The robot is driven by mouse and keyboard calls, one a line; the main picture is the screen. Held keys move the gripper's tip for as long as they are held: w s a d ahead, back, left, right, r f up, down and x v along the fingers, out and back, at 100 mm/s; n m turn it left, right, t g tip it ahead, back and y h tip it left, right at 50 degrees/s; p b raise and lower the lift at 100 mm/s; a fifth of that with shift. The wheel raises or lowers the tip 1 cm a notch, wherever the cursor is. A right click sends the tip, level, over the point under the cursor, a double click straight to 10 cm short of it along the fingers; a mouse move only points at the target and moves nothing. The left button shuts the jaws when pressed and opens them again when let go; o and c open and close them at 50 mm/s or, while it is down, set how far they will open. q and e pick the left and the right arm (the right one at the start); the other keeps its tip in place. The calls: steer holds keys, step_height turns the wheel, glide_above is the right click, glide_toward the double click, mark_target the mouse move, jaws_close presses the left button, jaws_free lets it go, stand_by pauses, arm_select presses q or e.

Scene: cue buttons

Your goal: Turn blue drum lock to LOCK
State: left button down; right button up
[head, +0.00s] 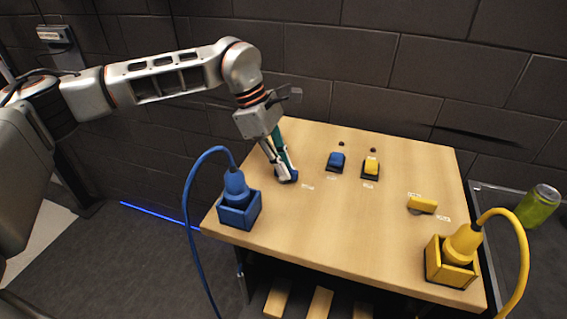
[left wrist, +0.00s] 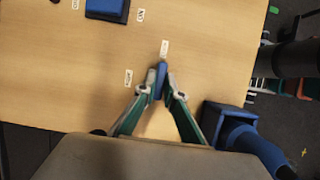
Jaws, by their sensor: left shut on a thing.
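The blue drum lock (head: 291,175) is a small blue handle on the left part of the wooden table, mostly hidden by my left gripper (head: 282,178) in the head view. In the left wrist view the blue handle (left wrist: 161,68) stands between the fingertips of my left gripper (left wrist: 162,92), which is shut on it. The far end of the handle points towards a white label (left wrist: 165,47). Another white label (left wrist: 128,78) lies to its left. Both are too small to read. My right gripper is not in view.
A blue plug (head: 235,185) sits in a blue box close beside the lock, its cable looping left. A blue button (head: 336,161) and a yellow button (head: 371,168) stand behind. A yellow handle (head: 421,205), yellow plug (head: 462,243) and green can (head: 540,205) are at right. The table's middle is clear.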

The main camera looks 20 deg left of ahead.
arm_select(q)
steer(key=shift+r, duration=0.1)
stand_by(0.3)
steer(key=c, duration=2.1)
jaws_free()
steer(key=shift+c, duration=0.2)
steer(key=v, duration=1.2)
